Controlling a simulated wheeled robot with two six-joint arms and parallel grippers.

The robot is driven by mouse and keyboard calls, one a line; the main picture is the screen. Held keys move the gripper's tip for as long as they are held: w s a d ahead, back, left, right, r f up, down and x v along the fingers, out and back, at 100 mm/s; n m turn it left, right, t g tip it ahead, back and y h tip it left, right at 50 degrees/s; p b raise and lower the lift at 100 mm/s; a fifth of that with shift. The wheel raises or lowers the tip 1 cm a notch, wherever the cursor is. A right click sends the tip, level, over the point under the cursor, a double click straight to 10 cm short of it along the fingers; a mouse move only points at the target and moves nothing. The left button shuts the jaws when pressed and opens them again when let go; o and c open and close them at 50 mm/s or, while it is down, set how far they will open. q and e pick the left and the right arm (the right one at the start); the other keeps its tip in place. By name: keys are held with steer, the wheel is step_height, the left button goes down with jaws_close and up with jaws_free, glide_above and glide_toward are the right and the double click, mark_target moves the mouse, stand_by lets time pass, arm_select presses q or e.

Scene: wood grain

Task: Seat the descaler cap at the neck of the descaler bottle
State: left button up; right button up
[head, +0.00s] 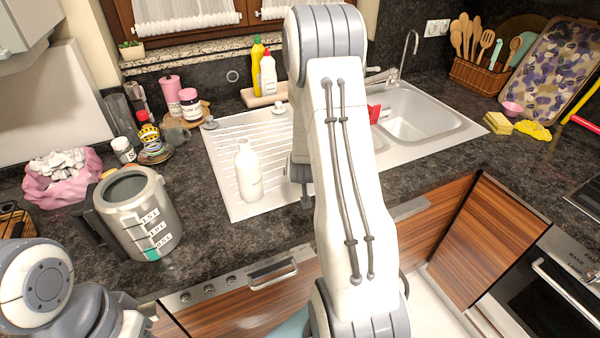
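The descaler bottle seems to be the white, label-less bottle (247,172) standing upright on the ribbed drainboard; its narrow neck looks uncapped. I cannot clearly pick out the descaler cap. Two small pale round pieces, one at the drainboard's left corner (210,124) and one at its back edge (278,108), could be caps or fittings. My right arm crosses the middle of the view, and a dark part of my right gripper (306,197) shows low beside it, right of the bottle. Its fingers are mostly hidden, with no held object visible. My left gripper is out of view; only its arm shows lower left.
A steel pitcher (141,213) stands left of the drainboard (235,207). Yellow and white bottles (268,76) stand behind. The sink basin (418,115) and faucet are right of my arm.

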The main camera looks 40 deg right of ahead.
steer(key=shift+w+d+f, duration=0.15)
steer(key=shift+w+f, duration=0.1)
steer(key=shift+f, duration=0.05)
jaws_close()
steer(key=shift+r, duration=0.15)
